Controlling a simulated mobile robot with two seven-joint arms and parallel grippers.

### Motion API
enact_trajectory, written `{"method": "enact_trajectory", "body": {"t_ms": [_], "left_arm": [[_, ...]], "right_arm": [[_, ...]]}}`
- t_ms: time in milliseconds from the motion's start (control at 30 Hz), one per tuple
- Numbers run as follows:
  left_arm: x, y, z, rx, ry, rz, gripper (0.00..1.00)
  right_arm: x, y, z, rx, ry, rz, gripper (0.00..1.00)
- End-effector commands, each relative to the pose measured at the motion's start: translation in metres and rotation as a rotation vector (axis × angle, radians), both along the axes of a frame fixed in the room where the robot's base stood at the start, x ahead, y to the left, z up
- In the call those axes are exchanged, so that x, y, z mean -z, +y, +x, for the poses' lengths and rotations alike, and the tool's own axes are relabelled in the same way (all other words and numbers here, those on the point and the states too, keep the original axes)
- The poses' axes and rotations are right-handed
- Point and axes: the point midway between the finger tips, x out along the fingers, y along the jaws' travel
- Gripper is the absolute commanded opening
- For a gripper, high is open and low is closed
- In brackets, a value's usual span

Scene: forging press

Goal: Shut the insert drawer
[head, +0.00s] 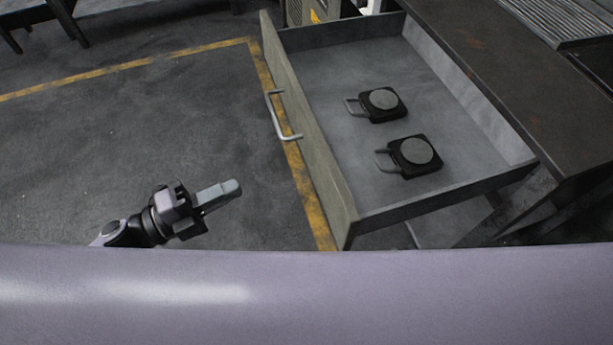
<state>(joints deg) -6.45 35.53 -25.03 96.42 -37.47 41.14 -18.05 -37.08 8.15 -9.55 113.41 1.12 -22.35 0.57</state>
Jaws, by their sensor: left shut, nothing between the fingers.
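The insert drawer (459,191) is pulled open to the left from under a dark bench. Its front panel (308,130) faces left and carries a grey bar handle (281,117). Two black inserts with round grey tops lie inside, a farther one (383,100) and a nearer one (417,151), each with a grey loop handle. My left gripper (236,187) is shut and empty, left of the drawer front and nearer to me than the handle. It touches nothing. My right gripper is not in view.
The dark bench top (520,85) lies right of the drawer, with a ridged metal grate (565,20) at the far right. A yellow floor line (130,66) runs left and under the drawer front. The floor left of the drawer is clear. My own purple body part fills the bottom.

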Motion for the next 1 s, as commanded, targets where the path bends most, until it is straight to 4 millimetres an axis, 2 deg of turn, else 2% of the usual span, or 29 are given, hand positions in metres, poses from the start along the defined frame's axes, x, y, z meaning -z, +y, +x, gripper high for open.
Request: {"method": "enact_trajectory", "body": {"t_ms": [33, 200, 367, 800, 1000], "left_arm": [[0.006, 0.002, -0.003, 0.055, -0.045, 0.044, 0.00], [0.011, 0.003, -0.011, 0.160, -0.118, 0.114, 0.00], [0.010, -0.010, -0.008, 0.170, -0.125, 0.115, 0.00], [0.008, -0.096, 0.020, 0.167, -0.123, 0.111, 0.00], [0.010, -0.120, 0.028, 0.166, -0.121, 0.114, 0.00]], "right_arm": [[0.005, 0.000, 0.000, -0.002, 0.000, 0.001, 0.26], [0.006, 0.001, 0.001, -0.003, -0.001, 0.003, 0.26], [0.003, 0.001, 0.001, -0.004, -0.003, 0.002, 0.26], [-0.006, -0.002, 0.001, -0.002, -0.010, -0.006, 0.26], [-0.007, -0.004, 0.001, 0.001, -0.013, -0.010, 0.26]]}}
